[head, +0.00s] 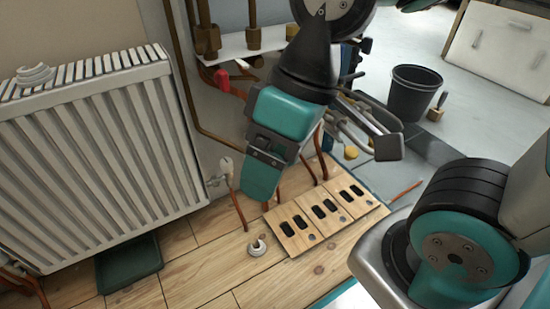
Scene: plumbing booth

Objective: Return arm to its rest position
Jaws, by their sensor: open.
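My gripper (262,180) hangs from my arm in the upper middle of the head view, pointing down and slightly left. It is teal and dark grey, open, and I see nothing held in it.
A white radiator (100,150) stands at left, with a pale ring on top and a dark green tray (129,264) below. Slotted wooden boards (292,228) and a small white ring (257,247) lie on the plank floor. Pipes, tools and a black bucket (411,92) are behind.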

